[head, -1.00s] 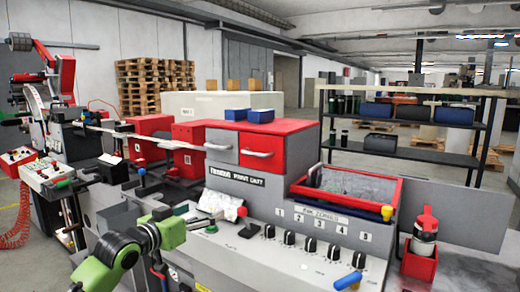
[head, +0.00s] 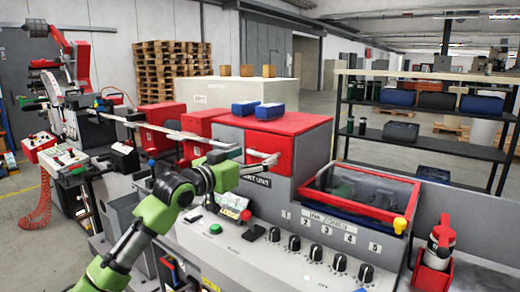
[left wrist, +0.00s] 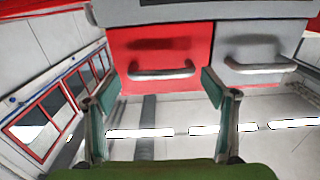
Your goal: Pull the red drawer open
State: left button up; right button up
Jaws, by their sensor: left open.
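The red drawer (head: 272,142) is shut in the grey cabinet under a red top. In the left wrist view the red drawer front (left wrist: 160,48) has a grey bar handle (left wrist: 161,72). My left gripper (head: 243,161) is in front of the drawers, with its fingers partly overlapping them in the head view. In the left wrist view the left gripper (left wrist: 159,82) is open, and the handle shows between its two fingers, with no visible contact. A grey drawer (left wrist: 262,55) with its own handle sits beside the red one. My right gripper is in neither view.
Two blue boxes (head: 269,111) lie on the cabinet top. A red-rimmed bin (head: 360,196) stands right of the drawers. Several black knobs (head: 294,243) line the panel below. A red-capped bottle (head: 440,240) stands at the right.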

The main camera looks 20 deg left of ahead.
aim_at(258, 155)
pick_arm(q)
jog(key=shift+x, duration=0.95)
jog(key=shift+w+d+p, duration=0.15)
jog(key=shift+w+p, duration=0.15)
jog(key=shift+w, duration=0.2)
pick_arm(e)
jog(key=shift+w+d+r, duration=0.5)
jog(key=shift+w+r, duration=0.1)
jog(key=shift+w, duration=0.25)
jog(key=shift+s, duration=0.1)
pick_arm(q)
jog(key=shift+c, duration=1.2)
jog(key=c, duration=1)
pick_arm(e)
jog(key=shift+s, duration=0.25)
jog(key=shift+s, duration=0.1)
